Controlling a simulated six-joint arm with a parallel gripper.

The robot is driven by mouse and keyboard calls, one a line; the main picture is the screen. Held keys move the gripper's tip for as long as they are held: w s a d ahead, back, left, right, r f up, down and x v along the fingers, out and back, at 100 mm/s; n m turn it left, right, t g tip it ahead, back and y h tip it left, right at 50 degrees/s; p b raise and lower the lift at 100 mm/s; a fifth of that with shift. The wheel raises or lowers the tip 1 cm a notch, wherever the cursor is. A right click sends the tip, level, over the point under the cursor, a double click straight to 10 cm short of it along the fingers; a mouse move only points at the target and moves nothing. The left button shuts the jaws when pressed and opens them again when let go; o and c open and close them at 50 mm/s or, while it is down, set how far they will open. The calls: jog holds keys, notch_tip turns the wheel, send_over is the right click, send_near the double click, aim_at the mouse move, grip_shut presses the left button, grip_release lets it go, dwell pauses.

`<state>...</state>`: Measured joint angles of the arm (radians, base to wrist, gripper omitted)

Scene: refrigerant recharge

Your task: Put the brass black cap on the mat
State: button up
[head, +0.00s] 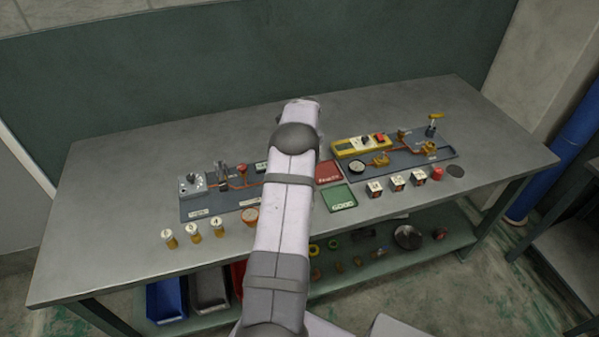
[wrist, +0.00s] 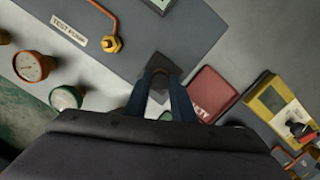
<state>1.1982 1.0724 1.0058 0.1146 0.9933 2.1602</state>
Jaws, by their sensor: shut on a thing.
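My gripper (wrist: 163,82) points down in the wrist view, its two dark fingers close together. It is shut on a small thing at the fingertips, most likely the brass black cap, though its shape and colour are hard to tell. A small dark grey square (wrist: 167,66), which looks like the mat, lies beneath and around the fingertips, between the test pump board and the red tray. Whether the held thing touches it cannot be told. In the head view my arm hides the gripper, the cap and this square.
The red tray (wrist: 213,92) lies right of the fingers. The green tray (head: 339,196) is in front of it. The left board (head: 190,209) and right board (head: 440,155) carry fittings. Several brass pieces with white tops (head: 194,233) stand front left. A dark round disc (head: 455,171) lies far right.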

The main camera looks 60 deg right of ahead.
jog(key=shift+f, duration=0.65)
jog(key=shift+f, duration=0.2)
jog(key=o, duration=1)
